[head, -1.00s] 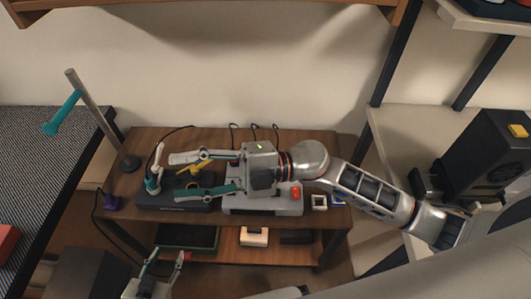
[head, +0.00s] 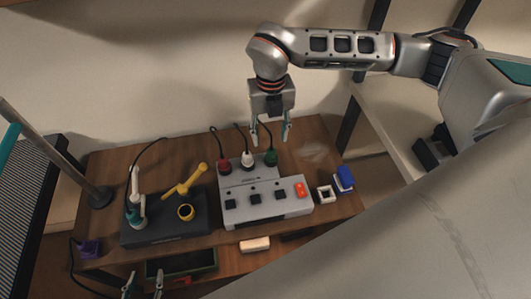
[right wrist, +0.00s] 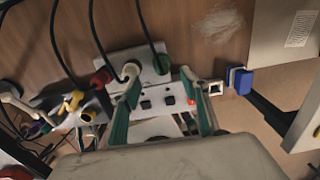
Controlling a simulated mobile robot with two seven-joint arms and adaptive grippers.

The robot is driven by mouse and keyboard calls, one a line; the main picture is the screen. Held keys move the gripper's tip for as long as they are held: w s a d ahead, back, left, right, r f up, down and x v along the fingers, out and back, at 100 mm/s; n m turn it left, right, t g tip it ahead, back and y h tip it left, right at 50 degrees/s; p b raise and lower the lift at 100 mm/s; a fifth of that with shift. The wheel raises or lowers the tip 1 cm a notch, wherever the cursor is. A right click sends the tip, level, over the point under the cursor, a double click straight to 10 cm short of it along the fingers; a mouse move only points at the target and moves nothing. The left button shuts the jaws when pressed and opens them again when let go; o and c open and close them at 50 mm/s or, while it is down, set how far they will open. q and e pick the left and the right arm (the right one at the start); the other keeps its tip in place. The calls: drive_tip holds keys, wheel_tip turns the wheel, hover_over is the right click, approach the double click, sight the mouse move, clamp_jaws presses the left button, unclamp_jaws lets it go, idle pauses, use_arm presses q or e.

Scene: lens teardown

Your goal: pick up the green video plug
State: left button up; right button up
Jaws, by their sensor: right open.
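The green plug (head: 270,158) stands at the right end of a row of three plugs at the back of the grey switch box (head: 284,210). The white plug (head: 247,160) and red plug (head: 224,166) are to its left, each with a black cable. My right gripper (head: 270,138) is open and empty, pointing down above and behind the green plug. In the right wrist view the green plug (right wrist: 161,65) shows beyond the gap between the open fingers (right wrist: 160,82). My left gripper (head: 144,284) is open at the bottom left, its fingers apart.
A black base (head: 165,235) with a white-and-teal tool (head: 136,200) and a yellow piece (head: 185,183) stands left of the box. A white square ring (head: 326,194) and blue block (head: 344,178) lie to the right. A post (head: 60,160) rises at the left.

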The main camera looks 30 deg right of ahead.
sight(272, 149)
drive_tip(key=f, duration=0.4)
drive_tip(key=f+b, duration=0.1)
drive_tip(key=f, duration=0.2)
drive_tip(key=shift+s+d+f, duration=0.2)
drive_tip(key=shift+f, duration=0.15)
drive_tip(key=shift+r, duration=0.1)
drive_tip(key=c, duration=1.2)
